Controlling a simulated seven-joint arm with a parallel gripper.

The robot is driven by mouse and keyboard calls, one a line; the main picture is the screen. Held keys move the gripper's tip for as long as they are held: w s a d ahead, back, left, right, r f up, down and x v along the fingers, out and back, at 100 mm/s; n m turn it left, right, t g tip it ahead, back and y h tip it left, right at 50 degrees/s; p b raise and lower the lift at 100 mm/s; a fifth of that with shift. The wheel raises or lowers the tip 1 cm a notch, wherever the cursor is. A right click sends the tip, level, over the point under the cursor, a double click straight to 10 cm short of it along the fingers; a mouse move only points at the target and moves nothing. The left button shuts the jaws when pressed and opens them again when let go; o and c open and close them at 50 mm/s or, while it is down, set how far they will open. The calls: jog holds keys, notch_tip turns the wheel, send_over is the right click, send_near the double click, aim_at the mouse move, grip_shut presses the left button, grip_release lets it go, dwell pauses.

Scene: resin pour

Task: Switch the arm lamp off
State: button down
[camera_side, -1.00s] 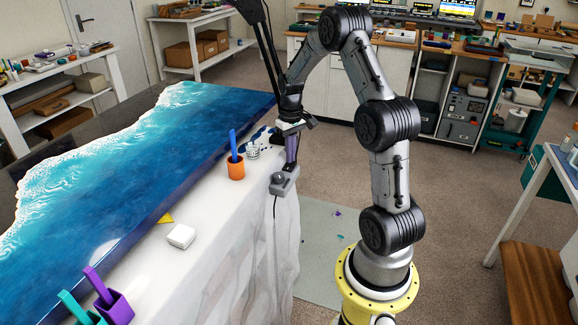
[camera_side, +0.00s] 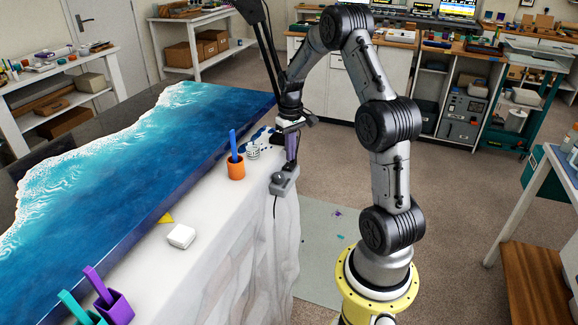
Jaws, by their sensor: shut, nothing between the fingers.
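The arm lamp's grey base (camera_side: 284,182) sits at the far right corner of the white-covered bench, with a round knob on top and a dark cable hanging down. My gripper (camera_side: 290,163) points down directly over the base, fingers shut and empty. The fingertips are at or just above the base; contact is too small to tell.
An orange cup (camera_side: 236,170) with a blue stick and a small whitish jar (camera_side: 253,153) stand just left of my gripper. The blue resin panel (camera_side: 130,165) fills the bench's left side. A white block (camera_side: 181,237) and purple holder (camera_side: 115,308) stand nearer the camera.

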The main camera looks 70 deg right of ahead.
aim_at(289, 164)
jog(key=shift+r, duration=2.75)
jog(key=w+a+r+n+t+h, duration=0.1)
jog(key=a+r+n+t, duration=0.35)
jog(key=a+r, duration=1.25)
jog(key=s+a+n+t, duration=0.1)
jog(key=s+a+n, duration=0.1)
jog(key=s+a, duration=0.75)
jog(key=s+a+f+y, duration=0.1)
jog(key=s+a+f, duration=0.2)
jog(key=s+f, duration=0.2)
jog(key=shift+s+a+f, duration=0.15)
jog(key=shift+s+a, duration=0.25)
jog(key=shift+s, duration=0.3)
